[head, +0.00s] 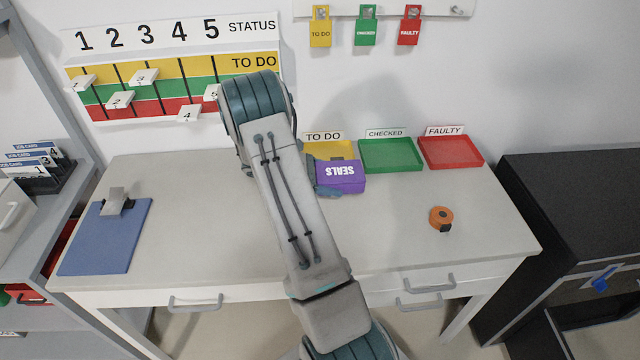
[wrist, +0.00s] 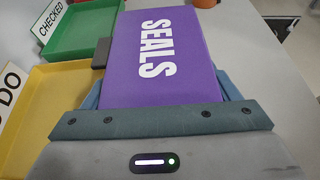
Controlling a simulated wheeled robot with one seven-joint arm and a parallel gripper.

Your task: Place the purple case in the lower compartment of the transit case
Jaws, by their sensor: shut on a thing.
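The purple case (head: 341,175), a flat box marked SEALS, is in front of the yellow TO DO tray and covers part of it in the head view. My gripper (wrist: 160,92) is shut on the purple case (wrist: 158,50), with blue fingers along both its sides in the wrist view. In the head view my arm hides most of the gripper. I cannot tell whether the case touches the table. A large black unit (head: 575,190) stands right of the table, with a dark opening low in its front; I cannot tell for certain that it is the transit case.
The yellow tray (head: 343,150), green tray (head: 388,154) and red tray (head: 450,152) line the table's back. An orange tape roll (head: 441,218) lies at the table's right. A blue clipboard (head: 106,238) lies at the left. A blue latch-like piece (head: 603,279) shows on the black unit.

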